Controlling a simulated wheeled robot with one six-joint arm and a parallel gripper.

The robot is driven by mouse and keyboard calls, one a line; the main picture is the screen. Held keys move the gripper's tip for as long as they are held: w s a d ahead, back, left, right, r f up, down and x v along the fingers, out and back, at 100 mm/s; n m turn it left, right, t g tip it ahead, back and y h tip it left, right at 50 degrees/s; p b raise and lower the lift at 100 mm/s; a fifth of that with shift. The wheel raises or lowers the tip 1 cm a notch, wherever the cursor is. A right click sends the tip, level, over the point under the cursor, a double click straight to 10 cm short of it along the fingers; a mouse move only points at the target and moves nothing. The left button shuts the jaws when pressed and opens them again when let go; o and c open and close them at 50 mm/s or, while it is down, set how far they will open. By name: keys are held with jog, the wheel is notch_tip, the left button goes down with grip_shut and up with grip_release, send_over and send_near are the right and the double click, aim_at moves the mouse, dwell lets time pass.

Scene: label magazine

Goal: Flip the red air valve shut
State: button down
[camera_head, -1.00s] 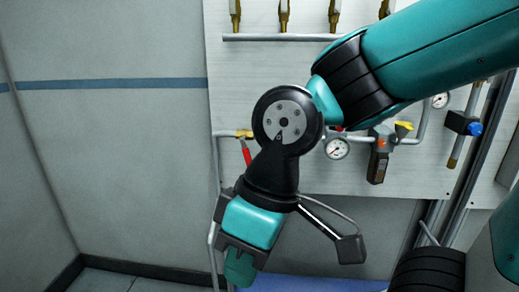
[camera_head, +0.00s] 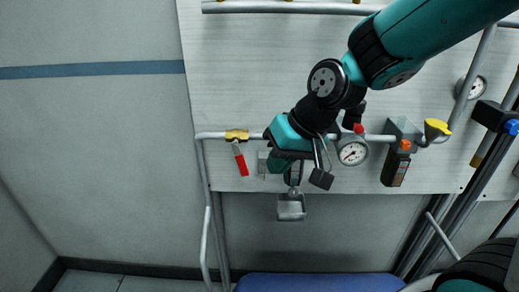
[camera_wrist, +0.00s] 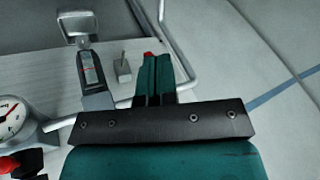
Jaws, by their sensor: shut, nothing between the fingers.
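The red air valve has a brass body (camera_head: 236,135) on a horizontal pipe at the left of the wall panel. Its red lever (camera_head: 240,163) hangs down from the body, tilted slightly and across the pipe's line. My gripper (camera_head: 278,163) is shut and empty, to the right of the lever in the head view. In the wrist view, my shut fingers (camera_wrist: 152,60) point away from the camera, and a bit of the red lever (camera_wrist: 148,53) shows just past their tips. The fingers hide most of the valve there. I cannot tell whether they touch the lever.
A pressure gauge (camera_head: 352,151) and a red knob (camera_head: 358,128) sit right of my gripper. A yellow handle (camera_head: 437,128) and a dark unit (camera_head: 396,168) are further right. The wall left of the panel is clear.

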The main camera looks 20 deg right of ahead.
aim_at(242, 165)
jog(key=w+d+f+m+t+h+p, duration=0.15)
jog(key=w+d+m, duration=0.25)
jog(key=w+d, duration=0.4)
jog(key=w+a+f+p, duration=0.3)
jog(key=w+a+f, duration=0.3)
jog(key=f, duration=0.3)
jog(key=shift+w+a+t, duration=0.35)
jog(key=shift+w+a, duration=0.05)
jog(key=shift+a, duration=0.4)
jog(key=shift+f, duration=0.1)
